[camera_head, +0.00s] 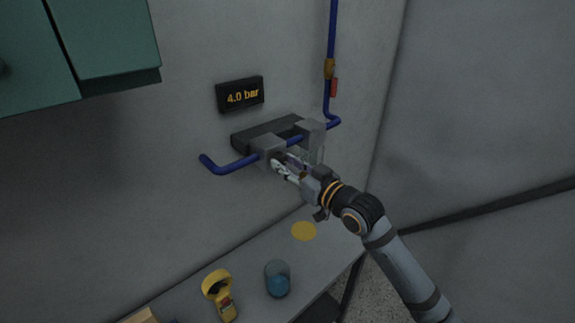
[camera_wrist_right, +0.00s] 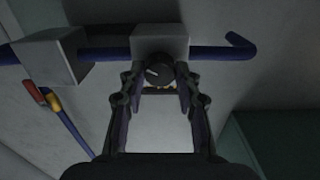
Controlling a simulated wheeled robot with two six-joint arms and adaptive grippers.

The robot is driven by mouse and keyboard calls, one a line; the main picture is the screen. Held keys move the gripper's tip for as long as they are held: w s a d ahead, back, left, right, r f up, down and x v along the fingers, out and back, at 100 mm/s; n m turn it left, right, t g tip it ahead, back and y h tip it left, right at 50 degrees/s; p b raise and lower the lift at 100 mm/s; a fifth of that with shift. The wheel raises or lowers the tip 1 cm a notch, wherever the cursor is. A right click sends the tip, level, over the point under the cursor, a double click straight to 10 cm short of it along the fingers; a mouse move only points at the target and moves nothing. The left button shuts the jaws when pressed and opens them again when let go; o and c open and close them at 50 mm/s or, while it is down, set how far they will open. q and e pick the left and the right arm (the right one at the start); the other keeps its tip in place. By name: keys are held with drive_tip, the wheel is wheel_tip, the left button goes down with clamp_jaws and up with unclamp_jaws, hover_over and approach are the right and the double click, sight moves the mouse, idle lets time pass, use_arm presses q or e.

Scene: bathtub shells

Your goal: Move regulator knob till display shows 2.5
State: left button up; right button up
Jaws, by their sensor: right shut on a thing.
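The display (camera_head: 240,95) is a black box on the wall and reads "4.0 bar" in yellow. Below it, a grey regulator block (camera_head: 268,150) sits on the blue pipe. My right gripper (camera_head: 280,161) reaches the front of this block from the lower right. In the right wrist view, the dark round knob (camera_wrist_right: 158,72) with a light pointer mark sits between the fingertips of my right gripper (camera_wrist_right: 160,80), which is shut on it. The knob is mostly hidden by the fingers in the head view. My left gripper is not in view.
A blue pipe (camera_head: 332,40) with an orange-and-red valve (camera_head: 330,72) runs down the wall. A second grey block (camera_head: 312,140) is beside the regulator. A green cabinet (camera_head: 105,45) hangs upper left.

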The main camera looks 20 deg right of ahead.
drive_tip(key=n+b, duration=0.3)
drive_tip(key=shift+f+n, duration=0.15)
drive_tip(key=shift+n, duration=0.15)
drive_tip(key=shift+n+b, duration=1)
drive_tip(key=shift+n, duration=0.8)
drive_tip(key=o, duration=1.2)
drive_tip(key=shift+w, duration=0.1)
drive_tip(key=shift+c, duration=0.2)
drive_tip(key=shift+r, duration=0.4)
wheel_tip(320, 180, up, 10)
drive_tip(key=shift+f, duration=0.25)
